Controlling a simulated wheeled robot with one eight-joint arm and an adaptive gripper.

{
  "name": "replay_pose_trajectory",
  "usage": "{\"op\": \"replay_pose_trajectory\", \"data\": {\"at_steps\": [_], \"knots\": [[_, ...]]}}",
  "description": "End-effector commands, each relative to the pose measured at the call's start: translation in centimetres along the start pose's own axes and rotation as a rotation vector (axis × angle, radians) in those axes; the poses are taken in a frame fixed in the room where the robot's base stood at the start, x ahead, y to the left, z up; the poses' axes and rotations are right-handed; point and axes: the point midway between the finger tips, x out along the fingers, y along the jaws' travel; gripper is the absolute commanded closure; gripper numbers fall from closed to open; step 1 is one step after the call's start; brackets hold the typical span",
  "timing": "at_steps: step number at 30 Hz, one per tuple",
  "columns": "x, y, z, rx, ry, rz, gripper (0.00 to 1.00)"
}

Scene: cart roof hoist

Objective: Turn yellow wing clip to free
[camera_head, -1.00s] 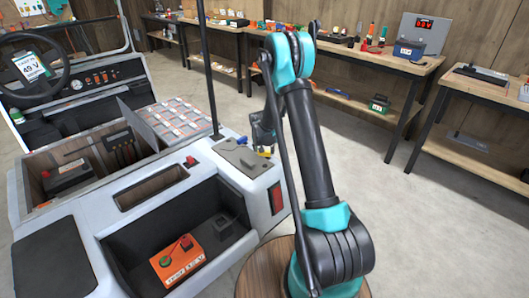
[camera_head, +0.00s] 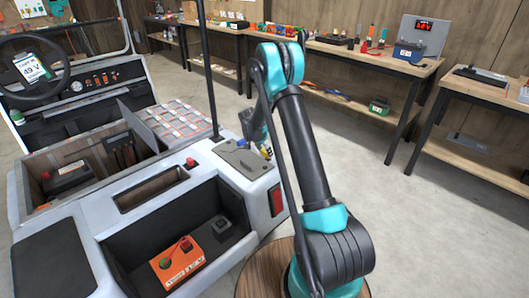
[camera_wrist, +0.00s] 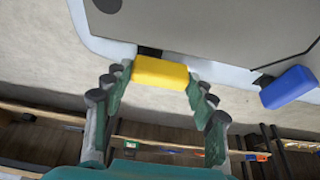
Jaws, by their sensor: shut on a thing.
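The yellow wing clip (camera_wrist: 160,72) is a small yellow block at the edge of the grey plate (camera_wrist: 215,25) in the wrist view. My gripper (camera_wrist: 158,82) is shut on it, with fingertips at its left and right ends. The long side of the clip runs nearly straight across the picture, slightly tilted. A blue clip (camera_wrist: 288,88) sits apart to the right on the same edge. In the head view my gripper (camera_head: 256,136) is at the cart's rear corner plate (camera_head: 240,160), small and partly hidden by my arm.
The white cart (camera_head: 90,215) has a dark rear bay with an orange box (camera_head: 182,266). A thin black post (camera_head: 207,75) rises close to the left of my gripper. Benches with tools (camera_head: 375,60) line the back wall. Open floor lies to the right.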

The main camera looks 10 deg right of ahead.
Motion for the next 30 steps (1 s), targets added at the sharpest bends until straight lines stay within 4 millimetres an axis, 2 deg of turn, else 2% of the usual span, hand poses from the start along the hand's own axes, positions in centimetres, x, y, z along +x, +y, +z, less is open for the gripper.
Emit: {"op": "replay_pose_trajectory", "data": {"at_steps": [12, 13, 17, 26, 30], "knots": [[0.0, -0.05, 0.02, 0.007, -0.001, 0.001, 0.72], [0.0, -0.05, 0.02, 0.007, -0.001, 0.001, 0.4], [0.0, -0.03, 0.02, 0.006, 0.0, 0.002, 0.24], [-0.02, -0.01, 0.01, 0.006, 0.0, 0.002, 0.22], [-0.8, -0.03, 0.0, 0.005, 0.0, 0.002, 0.22]]}}
